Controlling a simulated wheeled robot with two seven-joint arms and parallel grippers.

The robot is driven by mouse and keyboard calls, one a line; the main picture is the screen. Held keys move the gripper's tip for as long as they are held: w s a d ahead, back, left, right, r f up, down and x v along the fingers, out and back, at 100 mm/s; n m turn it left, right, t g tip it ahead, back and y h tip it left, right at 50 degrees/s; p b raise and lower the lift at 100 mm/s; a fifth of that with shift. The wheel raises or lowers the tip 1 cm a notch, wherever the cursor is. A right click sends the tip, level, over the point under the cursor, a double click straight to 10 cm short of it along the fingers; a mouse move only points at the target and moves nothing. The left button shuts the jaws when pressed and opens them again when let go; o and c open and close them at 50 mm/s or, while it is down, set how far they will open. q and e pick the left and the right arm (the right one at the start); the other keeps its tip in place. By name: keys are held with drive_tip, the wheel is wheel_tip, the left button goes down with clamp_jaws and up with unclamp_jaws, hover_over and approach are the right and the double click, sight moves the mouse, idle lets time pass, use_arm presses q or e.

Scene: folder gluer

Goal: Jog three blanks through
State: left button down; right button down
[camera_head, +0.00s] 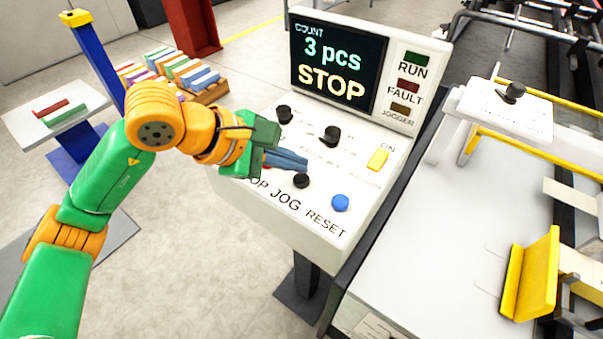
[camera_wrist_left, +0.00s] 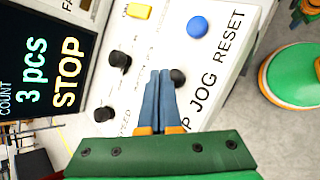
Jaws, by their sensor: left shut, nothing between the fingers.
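The control console (camera_head: 300,222) has a screen (camera_head: 337,65) that reads "COUNT 3 pcs STOP". My left gripper (camera_head: 303,161) is shut and empty, with its blue fingers over the console panel. Its fingertips are close to the black JOG button (camera_head: 301,181); I cannot tell whether they touch it. In the left wrist view the fingertips (camera_wrist_left: 160,75) lie beside the JOG button (camera_wrist_left: 178,77). The blue RESET button (camera_head: 340,202) is to the right of JOG. The STOP label is partly hidden by my left gripper. My right gripper is not in view.
A yellow switch (camera_head: 377,159) and black knobs (camera_head: 331,135) stand on the panel near the fingers. RUN, FAULT and JOGGER lamps (camera_head: 408,85) are beside the screen. The machine bed (camera_head: 420,230) lies to the right. Coloured stacks (camera_head: 180,72) stand behind my left arm.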

sight(294, 180)
use_arm(q)
wheel_tip(294, 180, up, 5)
drive_tip(key=p, duration=0.3)
drive_tip(key=shift+r, duration=0.1)
idle(0.5)
idle(0.4)
